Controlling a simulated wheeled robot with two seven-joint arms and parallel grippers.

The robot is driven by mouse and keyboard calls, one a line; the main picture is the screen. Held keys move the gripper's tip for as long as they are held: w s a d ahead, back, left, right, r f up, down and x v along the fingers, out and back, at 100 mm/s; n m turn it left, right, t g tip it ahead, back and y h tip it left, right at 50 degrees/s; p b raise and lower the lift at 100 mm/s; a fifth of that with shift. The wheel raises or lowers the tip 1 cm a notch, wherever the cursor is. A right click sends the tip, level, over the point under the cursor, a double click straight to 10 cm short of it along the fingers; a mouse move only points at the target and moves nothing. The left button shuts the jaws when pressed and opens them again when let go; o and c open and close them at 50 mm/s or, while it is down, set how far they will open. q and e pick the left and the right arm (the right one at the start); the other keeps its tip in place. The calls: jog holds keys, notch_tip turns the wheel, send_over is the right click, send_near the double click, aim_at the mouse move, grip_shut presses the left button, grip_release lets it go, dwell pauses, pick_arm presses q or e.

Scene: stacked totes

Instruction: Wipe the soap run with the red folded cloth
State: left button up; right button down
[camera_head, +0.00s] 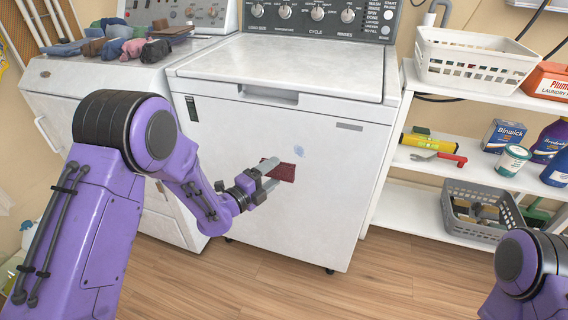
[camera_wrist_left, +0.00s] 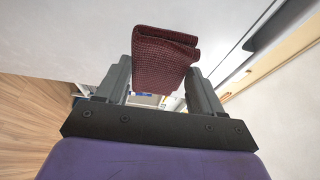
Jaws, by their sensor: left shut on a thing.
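My left gripper (camera_head: 270,178) is in front of the white washer's front panel (camera_head: 235,135), shut on the dark red folded cloth (camera_head: 284,172). In the left wrist view the cloth (camera_wrist_left: 163,60) sits between the two fingers (camera_wrist_left: 160,82) and sticks out past them. I cannot tell whether the cloth touches the panel. A faint bluish soap run (camera_head: 299,151) shows on the panel, up and to the right of the cloth. Part of my right arm shows at the lower right of the head view; its gripper is out of the picture.
Folded clothes (camera_head: 128,40) lie on the machine at the left. White shelves (camera_head: 400,200) at the right hold a white basket (camera_head: 470,62), a grey basket (camera_head: 475,222), a blue box (camera_head: 503,136) and bottles. The wooden floor (camera_head: 300,292) before the washer is clear.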

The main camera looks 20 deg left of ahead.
pick_arm(q)
jog(key=b, duration=0.2)
send_near(289, 150)
jog(key=w+d, duration=0.3)
jog(key=shift+w+a, duration=0.3)
jog(key=shift+w, duration=0.1)
jog(key=shift+w+b, duration=0.45)
jog(key=shift+w, duration=0.55)
jog(key=shift+d, duration=0.1)
